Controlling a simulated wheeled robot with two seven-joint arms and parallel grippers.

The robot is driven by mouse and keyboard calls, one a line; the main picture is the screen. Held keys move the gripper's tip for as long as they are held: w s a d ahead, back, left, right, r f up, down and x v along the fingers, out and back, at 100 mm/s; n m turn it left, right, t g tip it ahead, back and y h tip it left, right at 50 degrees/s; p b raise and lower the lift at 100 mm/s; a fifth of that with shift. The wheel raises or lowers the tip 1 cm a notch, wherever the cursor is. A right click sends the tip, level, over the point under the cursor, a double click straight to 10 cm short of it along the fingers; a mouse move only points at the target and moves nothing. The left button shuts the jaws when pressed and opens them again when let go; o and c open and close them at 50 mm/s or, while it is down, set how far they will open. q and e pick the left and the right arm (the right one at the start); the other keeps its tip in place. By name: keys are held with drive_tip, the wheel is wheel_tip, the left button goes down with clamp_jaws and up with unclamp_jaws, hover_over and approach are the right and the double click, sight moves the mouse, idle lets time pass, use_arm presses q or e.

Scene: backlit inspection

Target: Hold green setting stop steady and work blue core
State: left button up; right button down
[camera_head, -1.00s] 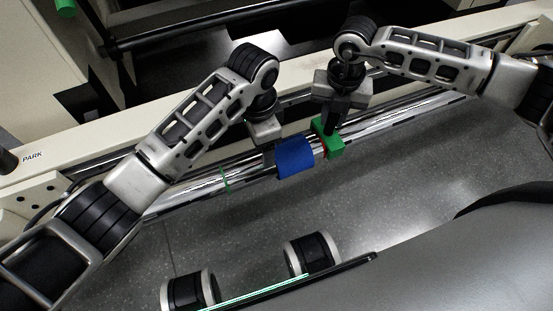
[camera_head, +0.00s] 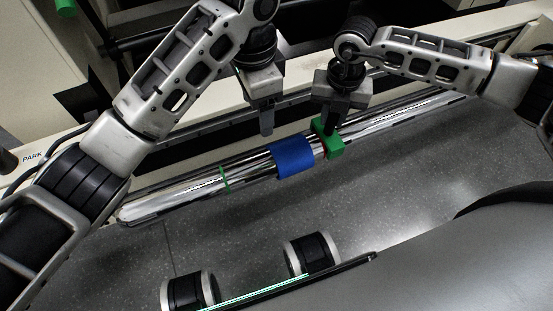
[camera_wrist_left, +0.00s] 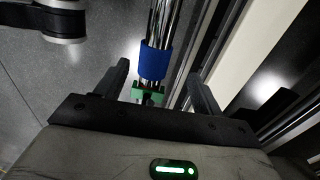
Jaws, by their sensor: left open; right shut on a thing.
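The blue core (camera_head: 292,157) is a blue sleeve around a shiny metal rod that runs diagonally across the head view. The green setting stop (camera_head: 328,139) sits on the rod just right of the core, with a thin red edge between them. My right gripper (camera_head: 331,128) is shut on the green stop from above. My left gripper (camera_head: 266,130) is open and empty, raised above and behind the rod, up and left of the core. In the left wrist view the core (camera_wrist_left: 154,63) and the green stop (camera_wrist_left: 148,93) show between the spread fingers, apart from them.
A thin green ring mark (camera_head: 225,179) is on the rod (camera_head: 180,198) left of the core. A cream rail labelled PARK (camera_head: 32,157) runs behind the rod. Two dark rollers with pale rims (camera_head: 189,290) (camera_head: 312,254) stand in front. Grey floor lies between.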

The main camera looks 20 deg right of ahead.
drive_tip(key=shift+s+f, duration=0.1)
use_arm(q)
drive_tip(key=shift+r, duration=0.55)
drive_tip(key=shift+f, duration=0.1)
drive_tip(key=t, duration=0.5)
hover_over(283, 157)
drive_tip(key=s+a, duration=0.3)
drive_tip(key=a, duration=0.1)
wheel_tip(283, 157, down, 12)
drive_tip(key=x, duration=0.9)
drive_tip(key=shift+a+f, duration=0.35)
drive_tip(key=shift+f, duration=0.05)
drive_tip(key=shift+w+d, duration=0.2)
drive_tip(key=shift+d, duration=2.15)
